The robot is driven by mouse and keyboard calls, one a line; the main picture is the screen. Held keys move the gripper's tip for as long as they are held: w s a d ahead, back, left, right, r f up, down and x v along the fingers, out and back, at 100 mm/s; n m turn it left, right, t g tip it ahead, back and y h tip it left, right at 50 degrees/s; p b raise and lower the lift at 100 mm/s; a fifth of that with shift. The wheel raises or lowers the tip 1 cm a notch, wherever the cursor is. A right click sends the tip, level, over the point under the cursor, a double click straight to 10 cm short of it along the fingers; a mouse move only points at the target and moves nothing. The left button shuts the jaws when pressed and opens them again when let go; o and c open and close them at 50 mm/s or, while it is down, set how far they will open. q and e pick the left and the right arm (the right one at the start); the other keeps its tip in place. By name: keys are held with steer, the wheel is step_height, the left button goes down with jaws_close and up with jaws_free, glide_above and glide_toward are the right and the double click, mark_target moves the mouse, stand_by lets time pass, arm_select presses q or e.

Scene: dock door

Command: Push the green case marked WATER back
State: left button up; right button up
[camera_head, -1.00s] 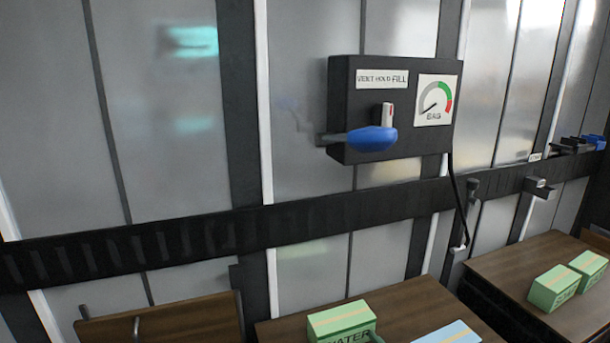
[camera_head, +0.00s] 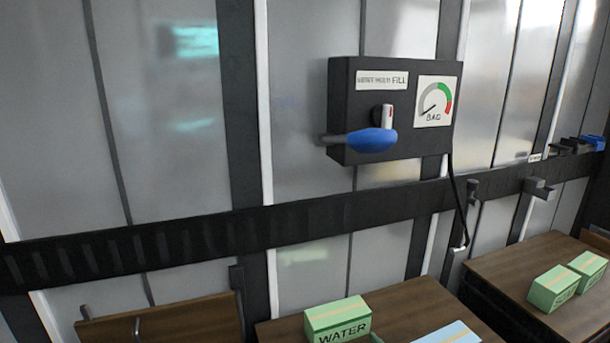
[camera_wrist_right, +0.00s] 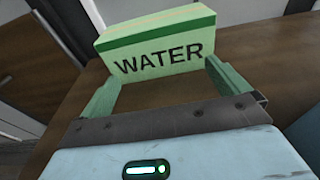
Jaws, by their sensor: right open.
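The green case marked WATER (camera_head: 338,318) stands upright on a brown wooden top at the bottom of the head view, its label facing me. It fills the upper middle of the right wrist view (camera_wrist_right: 158,46), a tan stripe along its top. My right gripper (camera_wrist_right: 161,74) is open, its two green fingers spread at the lower left and lower right of the label face. Nothing is between the fingers but bare wood. I cannot tell whether the fingertips touch the case. My left gripper is not in view.
Two green cases (camera_head: 552,289) stand on the right-hand table (camera_head: 510,262). A black panel (camera_head: 345,110) with a blue-handled lever and gauge is on the wall. Bare wood lies behind the light blue case.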

steer(key=shift+p+v, duration=0.3)
steer(key=shift+v, duration=0.65)
steer(key=shift+s+d+f+p, duration=0.1)
steer(key=shift+s+d+p, duration=0.1)
steer(key=shift+s, duration=0.35)
steer(key=shift+s+d+f+p, duration=0.1)
steer(key=shift+s+d, duration=0.15)
steer(key=shift+s, duration=0.3)
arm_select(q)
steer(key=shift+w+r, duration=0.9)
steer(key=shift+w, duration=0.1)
arm_select(e)
steer(key=shift+s, duration=0.1)
